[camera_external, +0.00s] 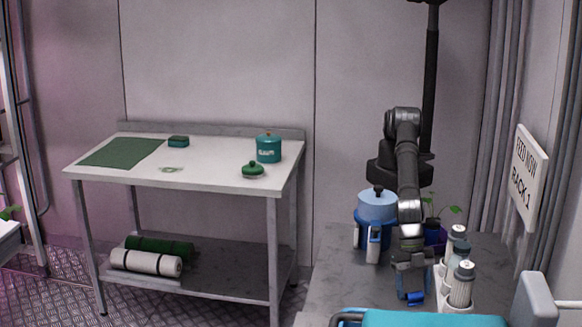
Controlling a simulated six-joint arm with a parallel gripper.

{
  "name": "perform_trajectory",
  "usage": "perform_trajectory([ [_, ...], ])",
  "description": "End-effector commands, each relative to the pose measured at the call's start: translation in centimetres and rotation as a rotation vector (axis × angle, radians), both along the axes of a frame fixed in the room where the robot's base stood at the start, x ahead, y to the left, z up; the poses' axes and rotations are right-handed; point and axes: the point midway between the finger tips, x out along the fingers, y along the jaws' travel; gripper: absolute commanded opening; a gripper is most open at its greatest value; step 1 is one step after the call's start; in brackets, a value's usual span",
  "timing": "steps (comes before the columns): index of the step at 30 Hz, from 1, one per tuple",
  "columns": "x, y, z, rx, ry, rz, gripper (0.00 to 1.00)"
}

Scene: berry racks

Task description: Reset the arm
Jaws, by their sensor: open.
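My gripper (411,292) hangs pointing down at the front right, low over the grey counter (337,276). Its jaws are open. A small blue piece (415,298) shows at the fingertips; I cannot tell whether it lies on the counter or is touched by the fingers. My arm reaches down from the dark mount on the pole, bent at the elbow.
White bottles (460,284) stand just right of my gripper. A blue lidded container (377,213) and a small bottle (373,242) stand to its left, a potted plant (435,232) behind. A teal thing (420,319) lies in front. The white table (212,176) is far left.

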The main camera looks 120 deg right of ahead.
Motion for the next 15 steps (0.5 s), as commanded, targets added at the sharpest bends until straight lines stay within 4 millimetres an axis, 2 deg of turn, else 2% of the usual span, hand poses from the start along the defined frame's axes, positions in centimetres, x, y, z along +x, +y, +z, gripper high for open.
perform_trajectory([
  [5,-0.2,-0.5,1.6,0.001,-0.002,0.0,0.62],
  [15,-1.0,-2.4,6.5,0.002,-0.001,0.001,0.62],
])
